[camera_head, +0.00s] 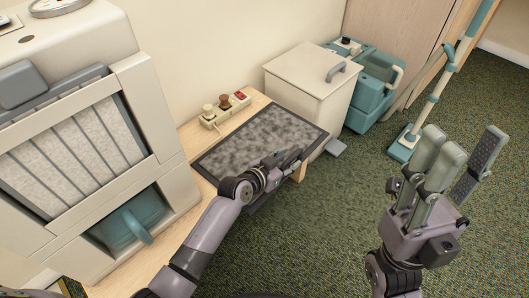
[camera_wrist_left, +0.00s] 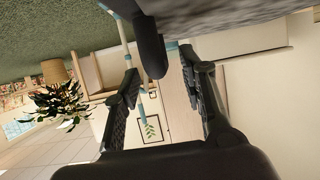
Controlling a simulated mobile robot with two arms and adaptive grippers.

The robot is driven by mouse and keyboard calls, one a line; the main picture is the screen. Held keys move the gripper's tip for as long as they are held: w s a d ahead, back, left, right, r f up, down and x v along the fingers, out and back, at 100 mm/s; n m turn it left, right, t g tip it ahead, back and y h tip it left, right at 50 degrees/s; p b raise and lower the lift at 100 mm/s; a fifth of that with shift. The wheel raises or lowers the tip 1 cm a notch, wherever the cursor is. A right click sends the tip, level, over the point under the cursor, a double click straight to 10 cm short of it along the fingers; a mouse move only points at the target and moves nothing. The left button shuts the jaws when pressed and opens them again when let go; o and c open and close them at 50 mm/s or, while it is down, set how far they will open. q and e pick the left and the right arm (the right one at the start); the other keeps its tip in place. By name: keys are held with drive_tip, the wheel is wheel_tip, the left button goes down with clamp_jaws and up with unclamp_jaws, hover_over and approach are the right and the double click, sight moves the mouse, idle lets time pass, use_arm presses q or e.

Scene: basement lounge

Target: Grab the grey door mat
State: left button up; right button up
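The grey door mat (camera_head: 258,138), speckled with a darker border, lies flat on a light wooden bench. My left gripper (camera_head: 284,160) is at the mat's front right edge, partly covering that edge. In the left wrist view the mat's grey surface (camera_wrist_left: 225,12) fills the top, beside the gripper's fingers (camera_wrist_left: 165,90). These fingers are apart with nothing seen between them. Whether they touch the mat is unclear. My right gripper (camera_head: 455,165) is raised over the carpet at the right, its fingers spread and empty.
On the bench behind the mat is a power strip (camera_head: 224,111) with plugs. A white lidded bin (camera_head: 310,85) stands close behind the mat's right end. A large beige machine (camera_head: 85,130) is at the left. Teal cleaning equipment (camera_head: 372,85) stands behind. Green carpet (camera_head: 330,230) is free in front.

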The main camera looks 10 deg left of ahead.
use_arm(q)
drive_tip(key=shift+w+d+f, duration=0.2)
drive_tip(key=shift+w, duration=0.2)
clamp_jaws()
idle(0.8)
drive_tip(key=shift+r, duration=0.15)
